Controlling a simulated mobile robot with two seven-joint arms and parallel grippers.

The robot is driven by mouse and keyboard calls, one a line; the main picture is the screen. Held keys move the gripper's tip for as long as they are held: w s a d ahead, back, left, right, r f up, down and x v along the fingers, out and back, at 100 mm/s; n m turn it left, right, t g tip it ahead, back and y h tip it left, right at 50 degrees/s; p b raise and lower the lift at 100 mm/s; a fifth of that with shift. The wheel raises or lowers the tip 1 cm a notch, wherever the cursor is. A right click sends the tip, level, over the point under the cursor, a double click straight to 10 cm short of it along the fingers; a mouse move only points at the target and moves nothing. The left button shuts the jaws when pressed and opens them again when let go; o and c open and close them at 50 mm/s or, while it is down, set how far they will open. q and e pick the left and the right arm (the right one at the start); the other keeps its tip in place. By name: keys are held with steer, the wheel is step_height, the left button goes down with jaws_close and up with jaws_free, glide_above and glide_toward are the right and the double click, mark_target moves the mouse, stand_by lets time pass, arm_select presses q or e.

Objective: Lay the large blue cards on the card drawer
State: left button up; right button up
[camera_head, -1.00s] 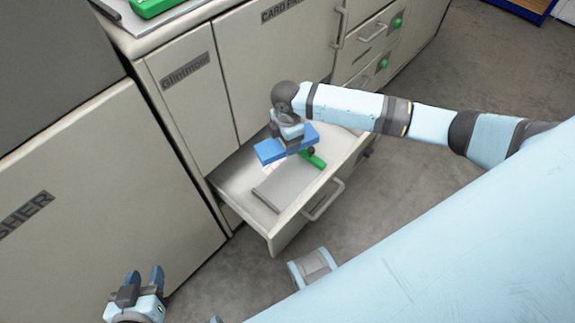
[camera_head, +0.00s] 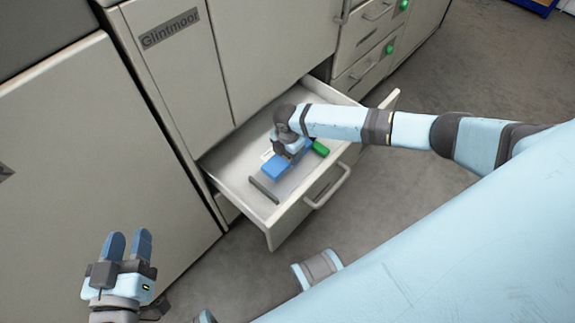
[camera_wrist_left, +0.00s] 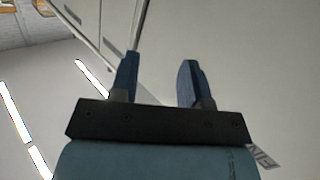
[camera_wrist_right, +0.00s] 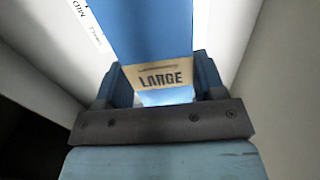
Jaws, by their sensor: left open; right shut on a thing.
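The card drawer (camera_head: 250,217) is pulled open from the cabinet. My right gripper (camera_head: 290,152) is inside it, shut on a blue card block (camera_head: 275,172). In the right wrist view the blue card block (camera_wrist_right: 150,25) carries a tan label reading LARGE and sits between the fingers (camera_wrist_right: 165,85). It is low over the drawer floor; I cannot tell whether it touches. My left gripper (camera_head: 128,240) is open and empty in front of the cabinet at the lower left, away from the drawer; its fingers (camera_wrist_left: 160,80) show apart in the left wrist view.
A green block (camera_head: 320,149) lies in the drawer just right of the blue one. A dark grey bar (camera_head: 263,190) lies left of it, and a white printed label (camera_wrist_right: 88,22) shows beside it. The drawer handle (camera_head: 328,188) sticks out in front.

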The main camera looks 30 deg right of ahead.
mark_target(287, 163)
steer(key=shift+f, duration=0.8)
step_height(287, 163, down, 4)
steer(key=shift+f+b, duration=0.1)
steer(key=shift+b, duration=0.85)
arm_select(q)
steer(key=shift+t+h, duration=0.8)
steer(key=shift+t, duration=0.1)
steer(key=r, duration=0.2)
steer(key=d+r, duration=0.1)
steer(key=shift+d+r, duration=0.2)
steer(key=shift+r, duration=0.2)
arm_select(e)
steer(key=shift+f, duration=0.2)
steer(key=o, duration=1.2)
arm_select(q)
steer(key=shift+r, duration=0.2)
